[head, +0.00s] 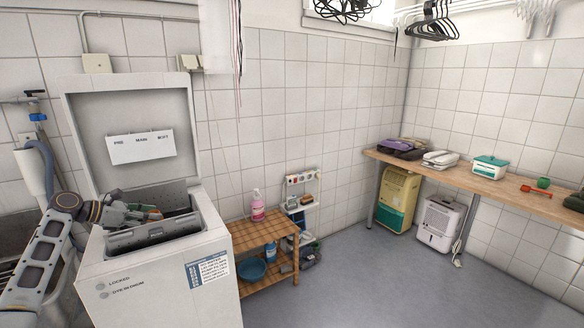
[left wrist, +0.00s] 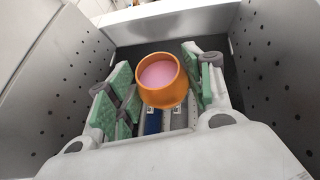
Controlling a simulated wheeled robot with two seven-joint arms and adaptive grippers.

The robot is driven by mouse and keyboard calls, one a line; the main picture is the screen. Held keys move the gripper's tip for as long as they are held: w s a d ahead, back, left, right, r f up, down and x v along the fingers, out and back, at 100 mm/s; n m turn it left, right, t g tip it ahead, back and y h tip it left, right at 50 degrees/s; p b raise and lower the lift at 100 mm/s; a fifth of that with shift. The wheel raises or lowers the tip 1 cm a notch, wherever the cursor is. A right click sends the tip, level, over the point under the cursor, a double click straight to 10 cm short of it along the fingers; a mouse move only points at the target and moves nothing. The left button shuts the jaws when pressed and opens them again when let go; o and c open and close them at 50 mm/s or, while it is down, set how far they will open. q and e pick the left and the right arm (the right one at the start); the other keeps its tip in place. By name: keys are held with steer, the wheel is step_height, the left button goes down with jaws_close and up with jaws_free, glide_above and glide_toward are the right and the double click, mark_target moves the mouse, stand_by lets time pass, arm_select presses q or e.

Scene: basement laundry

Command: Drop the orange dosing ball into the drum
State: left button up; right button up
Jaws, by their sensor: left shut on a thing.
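The orange dosing ball (left wrist: 162,97) is an open cup with pink contents, seen in the left wrist view between green finger pads. My left gripper (left wrist: 163,80) is shut on it. In the head view the left gripper (head: 138,212) reaches over the open top of the washer (head: 165,275), and only a small orange bit of the ball (head: 155,215) shows. The drum (head: 172,193) is open, with perforated metal walls. These walls (left wrist: 282,75) stand on both sides of the gripper in the left wrist view. My right gripper is not in view.
The washer's lid (head: 90,150) stands raised behind the opening. A slatted wooden shelf (head: 262,235) with a pink bottle (head: 257,206) stands right of the washer. A wooden counter (head: 470,176) with several items runs along the right wall. The floor between is clear.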

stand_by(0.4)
arm_select(q)
steer(key=o, duration=1)
steer(key=shift+o, duration=0.2)
steer(key=shift+f, duration=0.1)
steer(key=shift+a, duration=0.1)
steer(key=v, duration=1.2)
